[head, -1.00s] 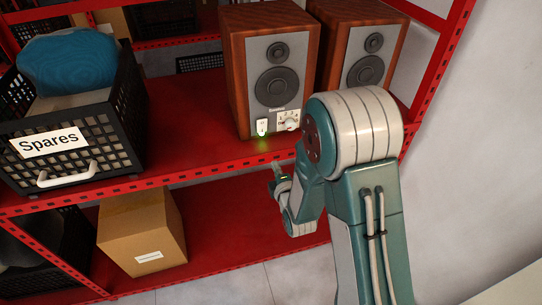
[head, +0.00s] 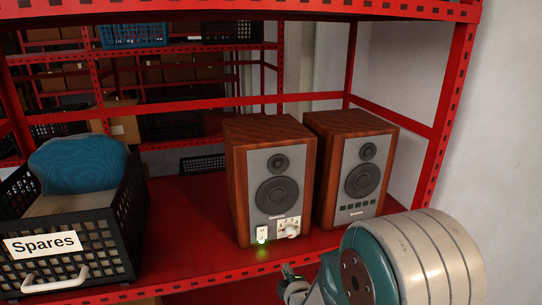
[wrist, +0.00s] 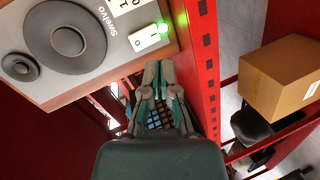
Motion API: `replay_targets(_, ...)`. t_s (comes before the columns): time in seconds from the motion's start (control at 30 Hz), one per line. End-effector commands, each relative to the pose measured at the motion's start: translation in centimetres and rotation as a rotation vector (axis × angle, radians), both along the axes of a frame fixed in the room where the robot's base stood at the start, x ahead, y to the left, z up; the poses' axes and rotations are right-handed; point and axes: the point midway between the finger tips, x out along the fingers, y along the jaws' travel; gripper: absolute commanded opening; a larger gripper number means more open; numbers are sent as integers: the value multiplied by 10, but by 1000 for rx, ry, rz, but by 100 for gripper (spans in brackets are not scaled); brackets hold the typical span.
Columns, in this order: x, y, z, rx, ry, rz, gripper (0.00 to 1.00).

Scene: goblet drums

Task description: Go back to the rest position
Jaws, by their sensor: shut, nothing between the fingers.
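My gripper (wrist: 159,66) is shut and empty in the wrist view, its fingertips close together. They point toward the front of the left wooden speaker (wrist: 100,25), just below its panel in the picture's layout. A white rocker switch (wrist: 148,37) with a lit green light is on that panel, apart from the fingertips. In the head view the left speaker (head: 270,180) stands on the red shelf, with the green glow at its lower front. My gripper (head: 287,272) shows small and partly hidden at the shelf's front edge, left of my arm's large joint.
A second speaker (head: 358,170) stands to the right. A black crate (head: 105,235) labelled Spares holds a blue object (head: 78,163) on the left. Red shelf posts (head: 452,110) and the front shelf edge (head: 215,280) frame the space. A cardboard box (wrist: 282,82) sits lower down.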

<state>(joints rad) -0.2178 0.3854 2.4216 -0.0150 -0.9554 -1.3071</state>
Motion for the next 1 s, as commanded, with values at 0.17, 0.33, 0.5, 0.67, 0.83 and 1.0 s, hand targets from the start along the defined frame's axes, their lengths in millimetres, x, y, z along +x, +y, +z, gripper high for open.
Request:
replay_targets(0.17, -12, -23, 39, 169, 156, -112, 0)
replay_targets(0.33, -38, -44, 70, 328, 306, -241, 0)
replay_targets(0.5, -74, -64, 97, 485, 444, -391, 0)
replay_targets(0.67, -119, -82, 119, 631, 561, -551, 0)
replay_targets(0.83, -174, -97, 139, 780, 671, -737, 0)
replay_targets(1.0, -231, -108, 151, 909, 755, -924, 0)
